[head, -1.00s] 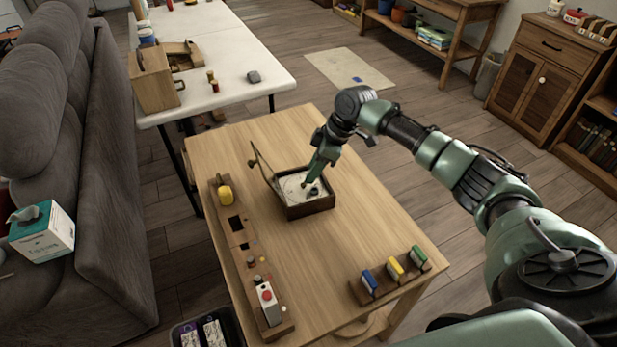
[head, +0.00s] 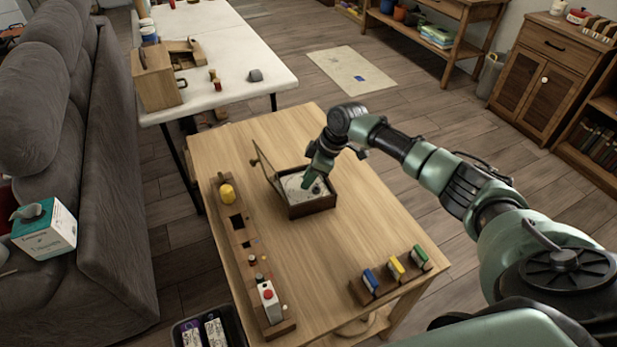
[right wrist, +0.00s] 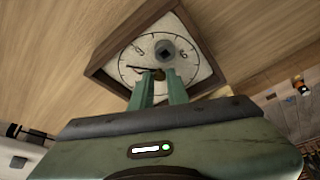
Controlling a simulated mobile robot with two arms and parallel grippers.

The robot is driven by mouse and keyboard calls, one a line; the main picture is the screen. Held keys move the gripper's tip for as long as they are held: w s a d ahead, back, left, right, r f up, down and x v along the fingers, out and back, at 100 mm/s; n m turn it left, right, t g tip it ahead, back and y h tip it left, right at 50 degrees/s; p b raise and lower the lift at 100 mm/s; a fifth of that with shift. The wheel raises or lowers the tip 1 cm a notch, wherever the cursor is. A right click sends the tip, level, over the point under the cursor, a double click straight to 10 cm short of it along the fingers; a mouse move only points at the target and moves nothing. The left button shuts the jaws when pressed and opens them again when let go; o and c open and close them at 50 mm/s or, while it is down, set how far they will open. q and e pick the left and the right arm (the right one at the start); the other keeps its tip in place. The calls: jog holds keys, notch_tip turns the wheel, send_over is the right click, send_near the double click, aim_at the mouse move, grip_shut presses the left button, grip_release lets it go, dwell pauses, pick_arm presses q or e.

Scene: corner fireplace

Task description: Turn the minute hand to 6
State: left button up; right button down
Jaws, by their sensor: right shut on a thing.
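A square wooden clock box (head: 311,208) sits on the wooden table, its lid (head: 265,168) raised on the left. Its white dial (head: 291,184) faces up. In the right wrist view the dial (right wrist: 126,82) shows numerals, a thin dark hand (right wrist: 142,69) pointing left, and a grey round post (right wrist: 165,48). My right gripper (head: 305,186) reaches down into the box. My left gripper is out of view.
On the table (head: 330,270), a wooden strip with a yellow knob (head: 227,194) and a red-buttoned block (head: 268,300) runs along the left. A rack with blue, yellow and green pieces (head: 396,268) stands near the front right. The table between them is clear.

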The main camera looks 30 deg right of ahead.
jog(key=shift+r+p, duration=0.15)
jog(key=shift+p, duration=0.3)
jog(key=m+p, duration=0.1)
jog(key=p, duration=0.1)
jog(key=m+t+h+p, duration=0.1)
jog(key=m+p, duration=0.1)
jog(key=p, duration=0.1)
jog(key=m+p, duration=0.2)
jog(key=shift+s+a+r+h, duration=0.15)
jog(key=shift+a+h, duration=0.1)
jog(key=shift+h, duration=0.05)
jog(key=shift+f+m+t+h+p, duration=0.25)
jog(key=shift+m+t+h+p, duration=0.15)
jog(key=shift+m+p, duration=1.15)
jog(key=c, duration=1.4)
grip_release()
jog(key=v, duration=0.7)
jog(key=shift+r, duration=0.3)
